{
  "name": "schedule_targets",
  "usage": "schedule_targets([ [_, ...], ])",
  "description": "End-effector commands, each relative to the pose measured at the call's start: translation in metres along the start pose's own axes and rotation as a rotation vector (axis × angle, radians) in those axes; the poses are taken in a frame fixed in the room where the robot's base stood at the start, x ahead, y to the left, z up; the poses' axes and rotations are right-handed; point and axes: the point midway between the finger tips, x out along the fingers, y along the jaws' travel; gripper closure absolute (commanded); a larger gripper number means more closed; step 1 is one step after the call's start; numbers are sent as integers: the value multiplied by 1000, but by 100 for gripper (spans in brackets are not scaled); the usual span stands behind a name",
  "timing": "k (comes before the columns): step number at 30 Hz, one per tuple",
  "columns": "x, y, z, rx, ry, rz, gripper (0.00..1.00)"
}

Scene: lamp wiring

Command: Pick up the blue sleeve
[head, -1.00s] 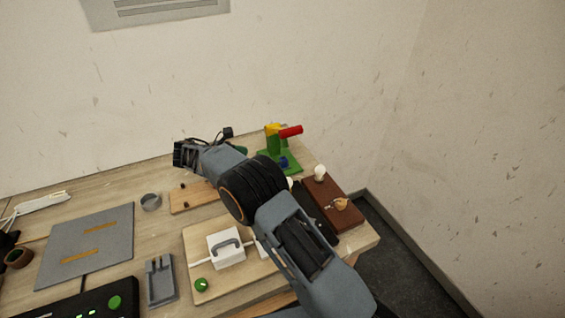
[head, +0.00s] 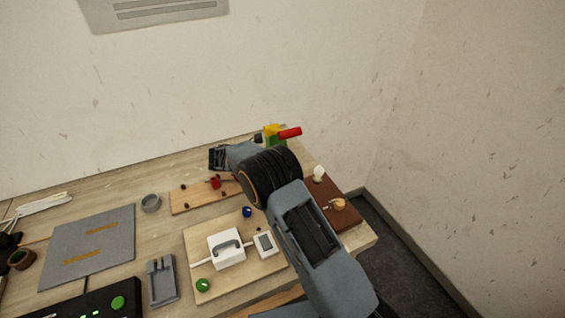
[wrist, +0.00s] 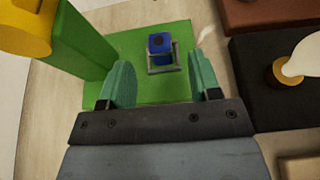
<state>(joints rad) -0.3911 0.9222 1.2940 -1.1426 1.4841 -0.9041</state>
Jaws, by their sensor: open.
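In the wrist view a blue block with a dark round hole in its top (wrist: 160,44), which looks like the blue sleeve, sits upright in a small grey holder (wrist: 163,69) on a green base (wrist: 130,43). My gripper (wrist: 160,82) is open, its two teal fingers spread wide and empty. The block is ahead of the fingertips, between their lines, and neither finger seems to touch it. In the head view my arm hides the block and the fingers.
A green post (wrist: 65,40) with a yellow top (wrist: 27,25) stands close left of my fingers; a red bar (head: 290,132) sticks out from it. A dark block with a bulb (wrist: 300,60) is at right. A blue round piece (head: 247,211) lies by the white box (head: 226,248).

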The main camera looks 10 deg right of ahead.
Motion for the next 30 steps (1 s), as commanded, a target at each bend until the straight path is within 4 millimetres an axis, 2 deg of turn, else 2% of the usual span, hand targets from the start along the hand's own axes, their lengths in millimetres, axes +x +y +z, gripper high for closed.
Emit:
schedule_targets([
  [6,29,0,1,-2,0,-2,43],
  [14,32,0,0,-1,0,0,44],
  [30,32,0,0,-1,0,0,95],
])
